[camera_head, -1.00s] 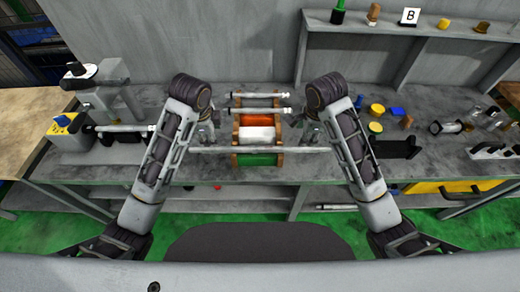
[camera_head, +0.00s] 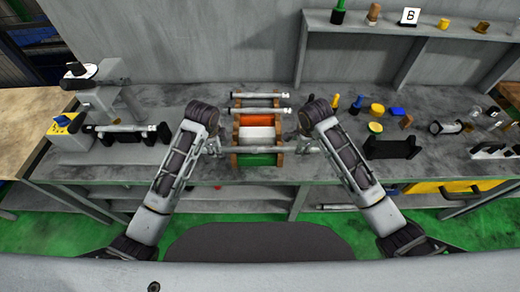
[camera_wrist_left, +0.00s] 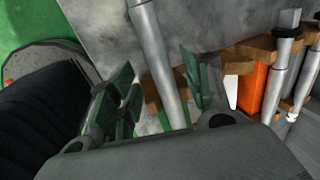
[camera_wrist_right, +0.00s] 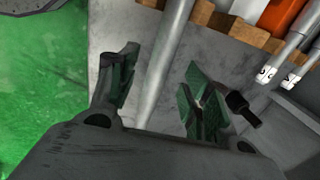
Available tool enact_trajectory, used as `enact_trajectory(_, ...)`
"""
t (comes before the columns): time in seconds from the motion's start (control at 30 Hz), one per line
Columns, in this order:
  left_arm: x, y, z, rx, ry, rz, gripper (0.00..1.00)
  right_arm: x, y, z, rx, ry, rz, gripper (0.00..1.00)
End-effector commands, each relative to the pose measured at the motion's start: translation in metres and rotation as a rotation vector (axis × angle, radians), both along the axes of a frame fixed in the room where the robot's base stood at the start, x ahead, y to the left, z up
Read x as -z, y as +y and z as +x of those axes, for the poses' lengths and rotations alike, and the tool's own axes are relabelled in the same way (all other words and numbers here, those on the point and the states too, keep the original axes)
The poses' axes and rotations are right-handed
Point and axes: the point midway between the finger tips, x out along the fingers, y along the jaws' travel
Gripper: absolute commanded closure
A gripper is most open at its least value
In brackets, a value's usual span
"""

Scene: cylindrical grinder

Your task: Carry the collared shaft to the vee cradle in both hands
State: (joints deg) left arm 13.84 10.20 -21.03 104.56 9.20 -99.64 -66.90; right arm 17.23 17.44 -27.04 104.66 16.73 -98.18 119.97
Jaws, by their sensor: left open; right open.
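A long grey shaft, which I take to be the collared shaft (camera_head: 258,149), lies across the front of a wooden-ended rack (camera_head: 236,134); its collar cannot be made out. My left gripper (camera_head: 211,147) is at its left part, and the shaft (camera_wrist_left: 160,60) passes between the open fingers (camera_wrist_left: 160,100) in the left wrist view. My right gripper (camera_head: 307,146) is at its right part, with the shaft (camera_wrist_right: 167,65) between its open fingers (camera_wrist_right: 155,95). The arms hide the shaft's ends in the head view. An empty black cradle, likely the vee cradle (camera_head: 393,148), stands on the bench to the right.
The rack holds other shafts (camera_head: 260,96) behind, above orange, white and green panels. A machine (camera_head: 112,100) with another shaft stands at left. Small blue and yellow parts (camera_head: 377,110) lie behind the cradle. Bare bench (camera_head: 435,165) shows at the right front.

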Motion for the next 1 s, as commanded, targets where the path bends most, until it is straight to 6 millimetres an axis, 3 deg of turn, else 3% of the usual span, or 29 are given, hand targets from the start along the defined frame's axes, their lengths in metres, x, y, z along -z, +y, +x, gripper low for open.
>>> enact_trajectory(0.3, 0.026, 0.000, 0.007, -0.001, 0.001, 0.000, 0.51, 0.026, 0.000, 0.007, 0.001, 0.001, -0.001, 0.51)
enact_trajectory(0.7, 0.030, 0.000, 0.008, -0.001, 0.000, 0.000, 0.51, 0.030, 0.000, 0.008, 0.001, 0.000, -0.001, 0.51)
enact_trajectory(1.0, 0.030, 0.000, 0.008, 0.000, 0.000, 0.000, 0.88, 0.030, 0.000, 0.008, 0.000, 0.000, -0.001, 0.88)
